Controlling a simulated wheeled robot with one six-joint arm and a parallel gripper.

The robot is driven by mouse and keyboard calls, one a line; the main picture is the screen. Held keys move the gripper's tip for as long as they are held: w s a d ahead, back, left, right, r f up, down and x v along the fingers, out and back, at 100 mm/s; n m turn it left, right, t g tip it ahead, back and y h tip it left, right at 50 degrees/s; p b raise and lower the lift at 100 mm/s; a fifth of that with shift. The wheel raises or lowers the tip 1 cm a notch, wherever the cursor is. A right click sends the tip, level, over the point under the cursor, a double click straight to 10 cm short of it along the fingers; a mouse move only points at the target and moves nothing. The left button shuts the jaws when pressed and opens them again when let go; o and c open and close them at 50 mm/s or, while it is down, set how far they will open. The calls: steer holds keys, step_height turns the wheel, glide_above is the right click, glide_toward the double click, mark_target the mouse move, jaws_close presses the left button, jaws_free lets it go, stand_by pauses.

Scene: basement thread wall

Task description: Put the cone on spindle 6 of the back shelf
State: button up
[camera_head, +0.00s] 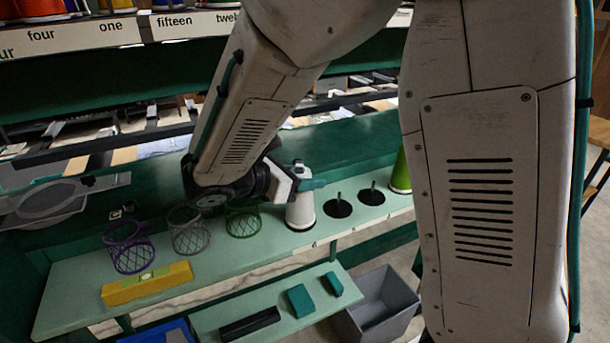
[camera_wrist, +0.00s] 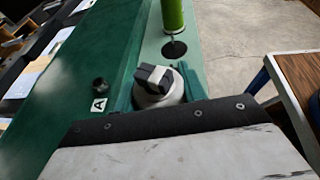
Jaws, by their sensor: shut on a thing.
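A white cone (camera_head: 300,212) stands upright at the shelf in the head view, its base over a dark round spot. My gripper (camera_head: 304,182) is shut on its upper part. In the wrist view, my gripper's dark finger pads (camera_wrist: 154,77) close on the top of the pale cone (camera_wrist: 160,97). I cannot tell whether the cone's base rests on the shelf or hangs just above it. Right of it, two bare spindles stand on dark discs, a nearer one (camera_head: 338,207) and a farther one (camera_head: 371,196). The spindle numbers are not readable.
A green cone (camera_head: 400,174) stands beyond the bare spindles. Purple (camera_head: 129,247), grey (camera_head: 189,232) and green (camera_head: 243,220) wire baskets stand to the left on the pale green shelf (camera_head: 75,300). A yellow box (camera_head: 147,284) lies in front. A grey bin (camera_head: 382,300) sits below.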

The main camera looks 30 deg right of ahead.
steer(key=o, duration=1.4)
